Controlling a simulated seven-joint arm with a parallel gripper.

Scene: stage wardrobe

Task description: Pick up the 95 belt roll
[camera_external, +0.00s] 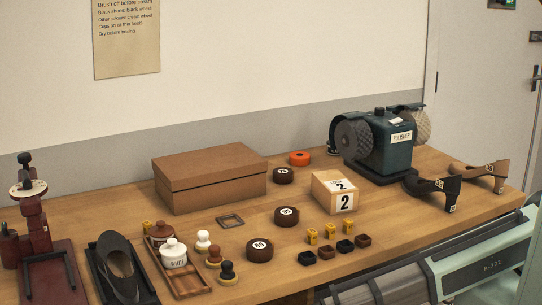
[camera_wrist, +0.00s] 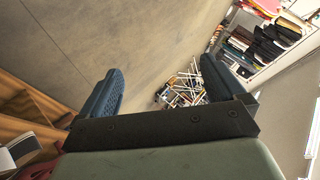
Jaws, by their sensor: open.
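Three dark brown belt rolls with round white number labels lie flat on the table in the external view: one by the box's right end (camera_external: 283,175), one mid-table (camera_external: 286,217), and one nearer the front (camera_external: 260,251). The numbers are too small to read surely, so I cannot tell which is the 95 roll. My gripper (camera_wrist: 160,86) shows in the wrist view with its two blue fingers wide apart and nothing between them. No belt roll shows in the wrist view, and my fingers do not show in the external view.
A brown box (camera_external: 210,178) stands behind the rolls. A wooden block marked 2 (camera_external: 335,192) is right of the middle roll. An orange roll (camera_external: 300,158) lies behind. Small yellow and dark blocks sit front right. A polishing machine (camera_external: 385,145) stands at the back right.

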